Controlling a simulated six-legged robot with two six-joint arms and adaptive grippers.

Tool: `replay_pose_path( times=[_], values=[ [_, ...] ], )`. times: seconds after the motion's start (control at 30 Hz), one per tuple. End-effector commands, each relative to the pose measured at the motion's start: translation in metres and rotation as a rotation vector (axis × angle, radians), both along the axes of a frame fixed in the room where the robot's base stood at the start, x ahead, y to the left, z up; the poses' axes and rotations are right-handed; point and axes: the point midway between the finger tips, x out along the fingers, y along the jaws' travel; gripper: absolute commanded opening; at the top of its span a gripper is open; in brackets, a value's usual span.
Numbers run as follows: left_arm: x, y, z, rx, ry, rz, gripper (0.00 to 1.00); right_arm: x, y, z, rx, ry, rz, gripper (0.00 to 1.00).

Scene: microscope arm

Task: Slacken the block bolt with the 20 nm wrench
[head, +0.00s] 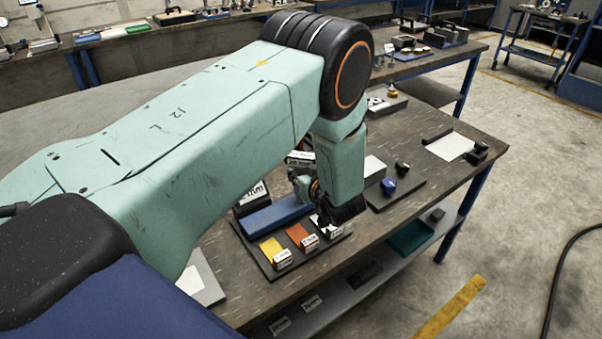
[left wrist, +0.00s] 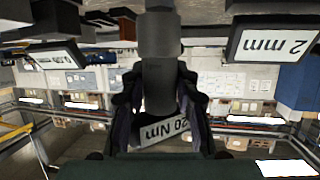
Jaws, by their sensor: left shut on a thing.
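My left gripper (left wrist: 160,105) is shut on a dark grey tool (left wrist: 160,82) in the left wrist view, one finger on each side of it. A white label reading 20 Nm (left wrist: 165,132) shows upside down between the fingers, so this appears to be the 20 Nm wrench. In the head view my left arm reaches down over the workbench, and its gripper (head: 312,188) is largely hidden by my own forearm. A small label (head: 300,157) shows beside the forearm there. I cannot make out the block bolt in either view. My right gripper is not in view.
A dark tray (head: 262,262) on the workbench holds a yellow block (head: 270,249), an orange block (head: 301,238) and a blue bar (head: 278,215). A blue knob (head: 388,186) stands further right. A white sheet (head: 450,146) lies near the bench's right end.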

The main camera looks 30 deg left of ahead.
Motion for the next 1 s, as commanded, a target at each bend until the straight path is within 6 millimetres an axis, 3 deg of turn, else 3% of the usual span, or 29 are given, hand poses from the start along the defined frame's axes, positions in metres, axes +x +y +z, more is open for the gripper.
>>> replay_pose_path(
  times=[1.0],
  values=[
    [0.001, 0.0, -0.02, 0.001, -0.003, 0.001, 0.0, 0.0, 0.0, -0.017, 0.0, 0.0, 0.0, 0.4]
  ],
)
